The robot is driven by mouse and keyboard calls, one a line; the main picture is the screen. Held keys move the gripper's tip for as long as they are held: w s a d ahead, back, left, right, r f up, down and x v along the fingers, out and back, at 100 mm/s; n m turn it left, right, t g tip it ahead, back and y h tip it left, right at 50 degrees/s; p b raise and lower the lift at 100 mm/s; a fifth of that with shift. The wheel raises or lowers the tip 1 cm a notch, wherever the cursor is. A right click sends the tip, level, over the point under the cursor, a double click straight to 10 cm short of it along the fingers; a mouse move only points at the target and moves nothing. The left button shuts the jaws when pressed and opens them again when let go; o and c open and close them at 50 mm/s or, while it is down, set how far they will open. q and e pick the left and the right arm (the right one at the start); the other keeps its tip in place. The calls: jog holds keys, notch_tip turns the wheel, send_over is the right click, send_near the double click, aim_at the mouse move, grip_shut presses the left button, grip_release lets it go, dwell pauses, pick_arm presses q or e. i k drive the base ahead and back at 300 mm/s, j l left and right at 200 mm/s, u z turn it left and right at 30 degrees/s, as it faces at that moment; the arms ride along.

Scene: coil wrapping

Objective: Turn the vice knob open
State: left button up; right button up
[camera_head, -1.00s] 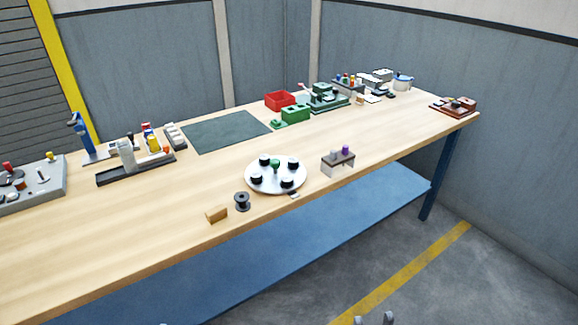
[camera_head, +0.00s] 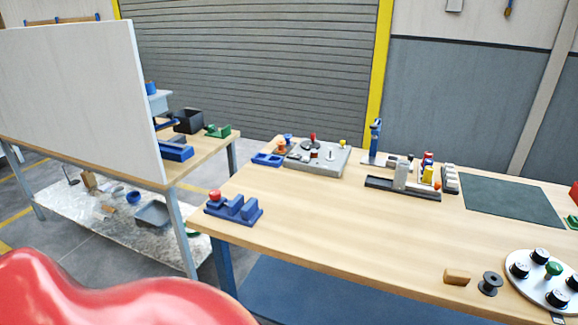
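The item most like a vice is a dark rail base (camera_head: 385,188) with pale grey upright jaws (camera_head: 402,173), standing on the long wooden table at the middle right in the head view. A small orange knob (camera_head: 437,186) shows at its right end. Whether this is the vice knob, and whether the jaws are open, I cannot tell at this size. Neither gripper shows in the head view now.
A grey panel with knobs (camera_head: 318,158), a blue clamp stand (camera_head: 375,143) and a blue block set (camera_head: 234,208) stand on the table. A spool (camera_head: 490,284) and white disc (camera_head: 540,298) are at right. The table front is mostly clear. A white partition (camera_head: 80,100) is at left.

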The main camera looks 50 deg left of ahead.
aim_at(215, 194)
jog(key=j+u, duration=0.1)
jog(key=u, duration=1.85)
